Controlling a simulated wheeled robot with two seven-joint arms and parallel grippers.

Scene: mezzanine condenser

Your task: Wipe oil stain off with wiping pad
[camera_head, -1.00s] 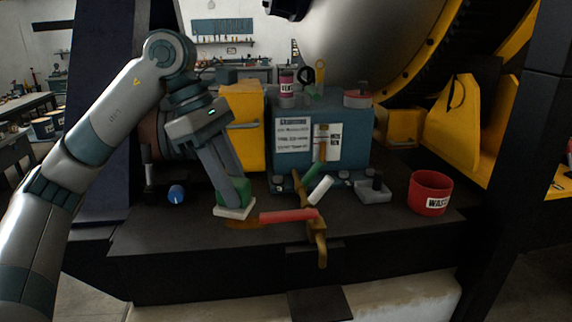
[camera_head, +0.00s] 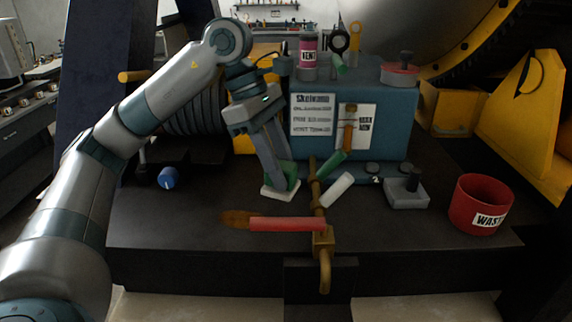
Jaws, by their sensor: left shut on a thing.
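The wiping pad has a green grip (camera_head: 291,172) and a white pad underside (camera_head: 281,193). My left gripper (camera_head: 284,178) is shut on the green grip, white side down, low over the dark bench top. I cannot tell whether the pad touches the bench. A brown oil stain (camera_head: 234,219) lies on the bench in front and to the left of the pad, at the left end of a red handle (camera_head: 285,224). The handle may hide part of it. My right gripper is not in view.
The red handle reaches to a brass valve and pipe (camera_head: 323,240) at the bench's front edge. A blue tank (camera_head: 385,130) stands behind the pad. A grey tray (camera_head: 407,197) and a red waste bin (camera_head: 482,205) stand right. A blue knob (camera_head: 168,178) is left. The front-left bench is clear.

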